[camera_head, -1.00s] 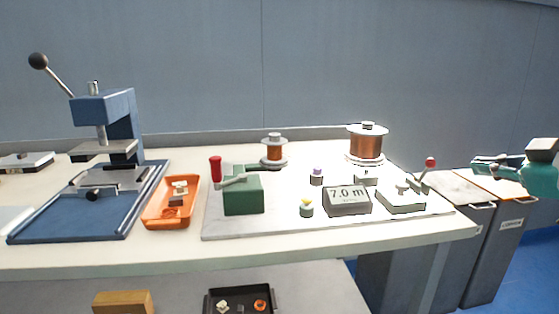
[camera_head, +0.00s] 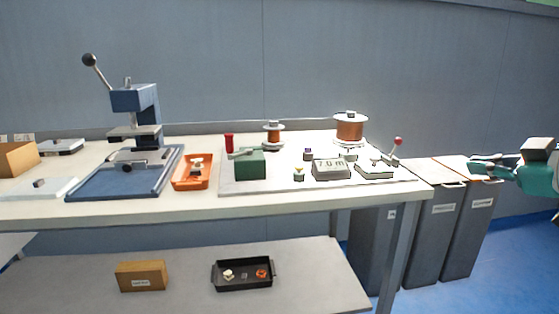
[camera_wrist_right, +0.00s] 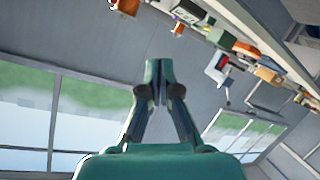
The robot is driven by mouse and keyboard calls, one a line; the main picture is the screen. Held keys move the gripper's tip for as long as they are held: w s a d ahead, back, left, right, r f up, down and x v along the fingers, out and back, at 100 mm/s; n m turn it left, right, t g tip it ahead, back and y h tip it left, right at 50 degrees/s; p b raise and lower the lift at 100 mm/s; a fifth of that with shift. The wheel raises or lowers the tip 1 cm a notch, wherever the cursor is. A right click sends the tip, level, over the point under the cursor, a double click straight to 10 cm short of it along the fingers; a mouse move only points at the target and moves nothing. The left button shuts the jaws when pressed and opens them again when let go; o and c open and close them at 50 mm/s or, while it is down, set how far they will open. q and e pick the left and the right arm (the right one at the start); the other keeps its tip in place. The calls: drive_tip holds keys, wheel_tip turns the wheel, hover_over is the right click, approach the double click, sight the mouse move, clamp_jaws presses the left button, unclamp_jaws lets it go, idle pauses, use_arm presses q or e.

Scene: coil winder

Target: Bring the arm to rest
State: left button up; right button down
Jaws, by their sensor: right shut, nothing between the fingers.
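My right gripper (camera_head: 484,165) is at the right edge of the head view, its arm coming in from the right. It is off the end of the workbench (camera_head: 130,212), in front of the grey bins, and touches nothing that I can see. In the right wrist view my right gripper (camera_wrist_right: 160,66) has its fingertips together, with nothing between them. The room behind it appears tilted, with the bench along the top right. My left gripper is not in any view.
The bench holds a blue press (camera_head: 133,100), an orange tray (camera_head: 192,184), a green winder block (camera_head: 250,164), a 7.0 m display (camera_head: 331,168) and copper spools (camera_head: 349,128). The lower shelf holds a black tray (camera_head: 243,288) and a box (camera_head: 141,275). Grey bins (camera_head: 433,235) stand at right.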

drive_tip(key=w+a+f+g, duration=0.1)
drive_tip(key=a+f+g, duration=0.25)
drive_tip(key=f, duration=0.95)
drive_tip(key=w+a+f+m+g+y, duration=0.15)
drive_tip(key=a+f, duration=0.35)
drive_tip(key=f, duration=0.8)
drive_tip(key=w+a+f+n+g, duration=0.1)
drive_tip(key=a+f+g, duration=0.35)
drive_tip(key=f, duration=0.95)
drive_tip(key=s+a+f+m+g+h, duration=0.15)
drive_tip(key=s+a+f, duration=0.25)
drive_tip(key=s+f, duration=0.5)
drive_tip(key=s+a+f+m+g, duration=0.15)
drive_tip(key=s+a+f, duration=0.35)
drive_tip(key=f, duration=0.6)
drive_tip(key=s+a+f+m+g, duration=0.1)
drive_tip(key=s+f+m, duration=0.15)
drive_tip(key=s, duration=0.65)
drive_tip(key=s+a+f+m+g, duration=0.15)
drive_tip(key=s+f, duration=0.25)
drive_tip(key=s, duration=0.4)
wheel_tip(320, 180, up, 34)
drive_tip(key=w+m+t+h+p, duration=0.1)
drive_tip(key=m+p, duration=0.3)
drive_tip(key=p, duration=2.9)
drive_tip(key=shift+w+d+t, duration=0.2)
drive_tip(key=shift+d+t, duration=0.2)
